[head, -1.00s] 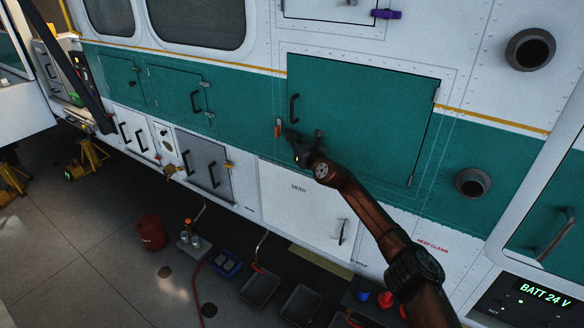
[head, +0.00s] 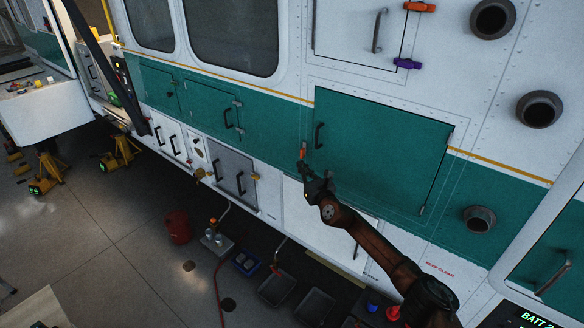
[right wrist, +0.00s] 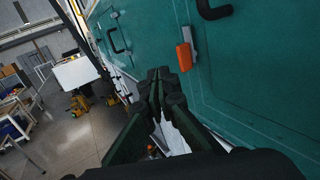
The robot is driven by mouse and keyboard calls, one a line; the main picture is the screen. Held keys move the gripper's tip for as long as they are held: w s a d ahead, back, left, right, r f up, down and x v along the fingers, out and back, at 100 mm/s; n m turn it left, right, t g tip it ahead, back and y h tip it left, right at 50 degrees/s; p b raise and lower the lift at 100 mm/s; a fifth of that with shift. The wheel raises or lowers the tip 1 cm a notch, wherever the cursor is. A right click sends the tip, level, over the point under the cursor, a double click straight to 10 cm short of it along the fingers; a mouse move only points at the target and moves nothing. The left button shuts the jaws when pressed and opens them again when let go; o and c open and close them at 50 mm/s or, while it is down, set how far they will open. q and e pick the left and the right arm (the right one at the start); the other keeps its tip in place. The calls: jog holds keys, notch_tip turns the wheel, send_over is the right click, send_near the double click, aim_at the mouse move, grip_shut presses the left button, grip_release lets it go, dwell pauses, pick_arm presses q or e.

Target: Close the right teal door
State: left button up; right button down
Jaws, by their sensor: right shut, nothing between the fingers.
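The large right teal door (head: 385,150) is in the vehicle's side, with a black handle (head: 319,136) near its left edge and hinges at its right edge. It looks flush or nearly so; a dark line runs along its right edge. An orange latch (head: 303,150) sits upright just left of the door; it also shows in the right wrist view (right wrist: 184,56). My right gripper (head: 303,170) is shut and empty, just below the latch by the door's lower left corner. The right wrist view shows its fingertips (right wrist: 158,80) together. My left gripper is out of view.
Smaller teal doors (head: 212,103) are further left. Purple (head: 407,63) and orange (head: 420,6) latches are above. Trays (head: 277,288) and a red can (head: 178,227) stand on the floor.

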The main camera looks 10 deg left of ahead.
jog(key=s+a+p, duration=0.3)
jog(key=s, duration=0.2)
jog(key=shift+s+a, duration=0.15)
jog(key=shift+f, duration=0.1)
